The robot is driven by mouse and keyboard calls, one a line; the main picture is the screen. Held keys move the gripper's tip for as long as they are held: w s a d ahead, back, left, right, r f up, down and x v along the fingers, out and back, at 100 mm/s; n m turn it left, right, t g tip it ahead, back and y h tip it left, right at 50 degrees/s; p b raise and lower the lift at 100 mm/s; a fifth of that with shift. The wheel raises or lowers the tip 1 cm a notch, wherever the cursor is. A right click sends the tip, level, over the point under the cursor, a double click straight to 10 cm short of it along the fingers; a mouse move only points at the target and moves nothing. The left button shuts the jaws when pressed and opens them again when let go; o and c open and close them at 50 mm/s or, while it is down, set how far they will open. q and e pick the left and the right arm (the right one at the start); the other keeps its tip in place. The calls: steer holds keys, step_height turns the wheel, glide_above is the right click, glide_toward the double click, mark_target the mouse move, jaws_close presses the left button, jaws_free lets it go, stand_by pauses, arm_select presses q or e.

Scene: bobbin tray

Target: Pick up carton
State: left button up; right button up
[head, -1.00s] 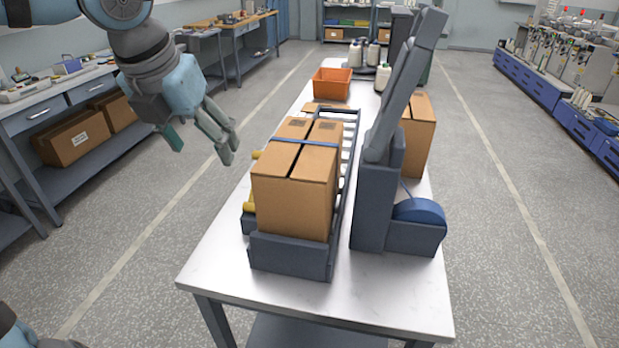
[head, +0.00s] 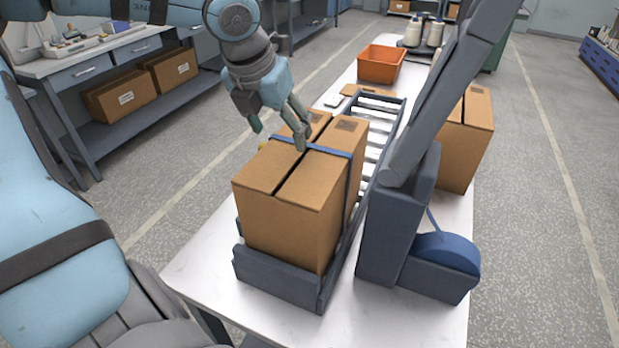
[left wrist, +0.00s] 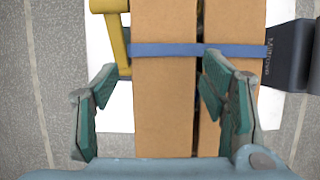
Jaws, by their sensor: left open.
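The brown carton (head: 283,228) sits upright in a dark grey holder (head: 278,281) at the near end of a roller track. A dark gap runs lengthwise along its top, and a blue strap (head: 327,151) crosses the top and goes down its right side. It also shows from above in the left wrist view (left wrist: 165,100). My left gripper (head: 279,134) is open and empty over the carton's top. In the left wrist view (left wrist: 160,100) one finger lies left of the carton, the other over its top right of the gap. Contact cannot be told. My right gripper is not in view.
A dark grey upright machine (head: 395,225) with a slanted arm and blue roll (head: 447,252) stands close right of the carton. Another carton (head: 466,140) is behind it. An orange bin (head: 381,64) stands farther back. The white table's (head: 205,262) near left corner is clear.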

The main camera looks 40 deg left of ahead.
mark_target(289, 145)
arm_select(q)
steer(key=x, duration=0.3)
steer(key=d+x, duration=0.1)
steer(key=x, duration=0.1)
steer(key=shift+w+f, duration=0.2)
steer(key=shift+f, duration=0.1)
steer(key=shift+d+f, duration=0.2)
steer(key=shift+f, duration=0.05)
steer(key=shift+o, duration=0.4)
steer(key=shift+w+a+f, duration=0.3)
steer(key=shift+a, duration=0.5)
steer(key=c, duration=0.4)
steer(key=shift+r, duration=0.1)
steer(key=c, duration=0.6)
steer(key=shift+w+d, duration=0.1)
steer(key=shift+d, duration=0.15)
steer(key=shift+c, duration=1.1)
steer(key=shift+a, duration=0.15)
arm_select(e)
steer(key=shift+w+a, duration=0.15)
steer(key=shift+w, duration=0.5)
arm_select(q)
steer(key=shift+r, duration=0.1)
steer(key=shift+c, duration=0.2)
